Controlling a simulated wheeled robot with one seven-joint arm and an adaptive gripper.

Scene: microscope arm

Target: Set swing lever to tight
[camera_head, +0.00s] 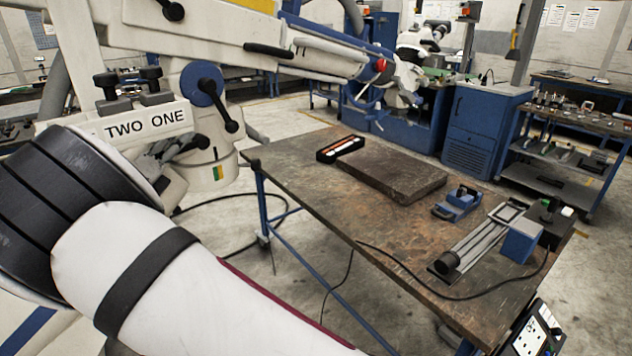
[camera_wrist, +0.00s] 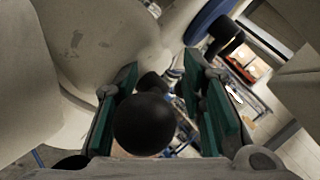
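The white microscope arm (camera_head: 222,35) stands at the left in the head view. A blue disc (camera_head: 203,80) on its joint carries a black lever (camera_head: 222,108). The disc also shows at the top of the wrist view (camera_wrist: 209,14). A round black knob (camera_wrist: 143,124) sits between the green finger pads of my gripper (camera_wrist: 170,105), nearer the left pad. The right pad is clearly apart from it. My gripper is open; in the head view it is mostly hidden behind the "TWO ONE" block (camera_head: 146,122). I cannot tell which lever this knob belongs to.
Two black knobs (camera_head: 150,77) stand on top of the "TWO ONE" block. White housing (camera_wrist: 65,60) is close on the left in the wrist view. A workbench (camera_head: 300,185) with tools stands at the right, with open floor beyond it.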

